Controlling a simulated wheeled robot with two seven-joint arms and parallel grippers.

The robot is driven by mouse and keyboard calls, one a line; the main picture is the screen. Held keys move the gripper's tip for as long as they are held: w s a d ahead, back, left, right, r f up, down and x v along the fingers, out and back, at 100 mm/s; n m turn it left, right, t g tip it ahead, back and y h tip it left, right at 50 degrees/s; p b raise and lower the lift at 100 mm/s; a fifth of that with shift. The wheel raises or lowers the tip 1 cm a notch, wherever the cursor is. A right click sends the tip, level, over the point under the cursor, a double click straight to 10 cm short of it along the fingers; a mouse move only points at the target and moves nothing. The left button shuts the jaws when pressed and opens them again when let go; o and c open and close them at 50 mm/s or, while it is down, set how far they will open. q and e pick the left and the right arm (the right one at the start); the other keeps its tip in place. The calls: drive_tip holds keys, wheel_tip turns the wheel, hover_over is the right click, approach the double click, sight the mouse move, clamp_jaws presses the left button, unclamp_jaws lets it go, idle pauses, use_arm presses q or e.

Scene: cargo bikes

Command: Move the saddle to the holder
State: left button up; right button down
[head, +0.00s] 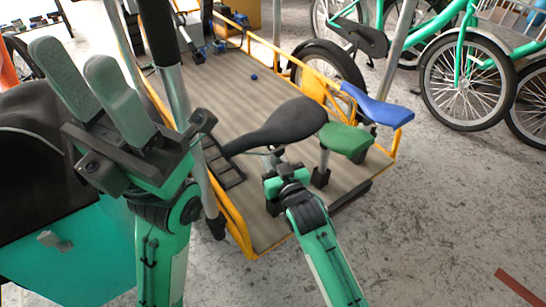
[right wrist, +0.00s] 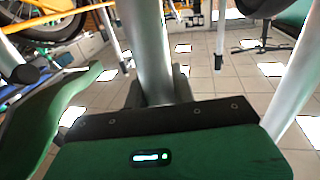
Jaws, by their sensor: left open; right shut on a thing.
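A black saddle (head: 286,122) is above the cargo platform (head: 215,98) in the head view, its nose toward the left. My right gripper (head: 277,160) is shut just under it, apparently on its post; the grip is partly hidden by the saddle. In the right wrist view a grey post (right wrist: 147,45) rises from between the jaws of my gripper (right wrist: 155,98). A green saddle (head: 345,139) and a blue saddle (head: 378,105) are just right of the black one. A black slotted rack (head: 222,162) is left of it; I cannot tell whether this is the holder. My left gripper (head: 92,88) is open and empty.
A yellow rail (head: 236,225) edges the platform. A small blue ball (head: 253,77) lies on its bare middle. A green bike (head: 465,60) stands at the back right. A teal box (head: 70,250) with a black cover is at the left. The grey floor at the lower right is mostly clear.

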drive_tip(key=shift+r, duration=0.1)
wheel_tip(320, 180, down, 8)
drive_tip(key=b, duration=0.2)
drive_tip(key=shift+f, duration=0.25)
idle(3.8)
drive_tip(key=c, duration=1.1)
unclamp_jaws()
drive_tip(key=shift+b, duration=0.3)
drive_tip(key=shift+f, duration=0.15)
